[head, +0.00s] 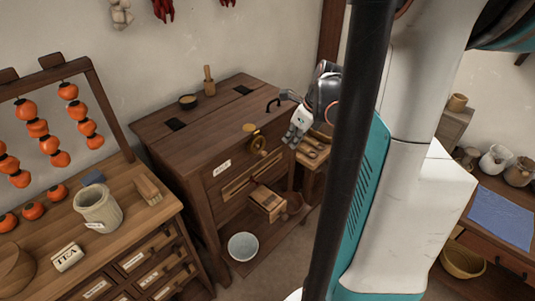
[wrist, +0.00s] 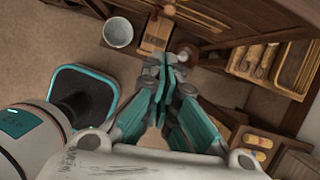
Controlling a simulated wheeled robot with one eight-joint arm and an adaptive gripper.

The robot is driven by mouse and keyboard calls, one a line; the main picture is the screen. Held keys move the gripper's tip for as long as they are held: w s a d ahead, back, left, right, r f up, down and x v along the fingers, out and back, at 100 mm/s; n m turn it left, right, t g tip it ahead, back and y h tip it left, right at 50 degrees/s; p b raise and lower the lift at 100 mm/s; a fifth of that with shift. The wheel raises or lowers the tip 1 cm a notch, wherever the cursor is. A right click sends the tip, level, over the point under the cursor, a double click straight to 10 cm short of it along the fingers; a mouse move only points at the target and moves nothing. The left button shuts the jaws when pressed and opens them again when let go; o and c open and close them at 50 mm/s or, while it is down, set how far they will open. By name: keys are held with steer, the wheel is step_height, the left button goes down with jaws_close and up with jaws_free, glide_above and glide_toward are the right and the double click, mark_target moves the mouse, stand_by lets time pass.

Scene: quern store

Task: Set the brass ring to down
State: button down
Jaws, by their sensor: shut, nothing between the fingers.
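The brass ring (head: 258,146) is on the upper front of the dark wooden chest (head: 210,135) in the head view. How its lower part is turned is too small to tell. My gripper (head: 291,138) is just right of the ring, in front of the chest's right corner, and appears apart from it. In the wrist view my gripper (wrist: 164,68) has its teal fingers together with nothing between them. I cannot make out the ring surely in the wrist view.
A small wooden box (head: 267,203) juts out below the chest's front, near a white bowl (head: 243,246). A side shelf with a wooden tray (wrist: 292,68) stands right of the chest. A counter with a jar (head: 98,208) is at left. Bare floor lies in front.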

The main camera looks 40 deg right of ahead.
steer(key=w+a+f+m+b, duration=0.1)
steer(key=w+f+b, duration=0.4)
steer(key=f, duration=0.6)
steer(key=shift+w, duration=1.15)
steer(key=shift+r, duration=0.1)
steer(key=shift+b+x, duration=0.55)
steer(key=shift+x, duration=0.3)
steer(key=shift+w+r, duration=0.1)
steer(key=shift+w, duration=0.15)
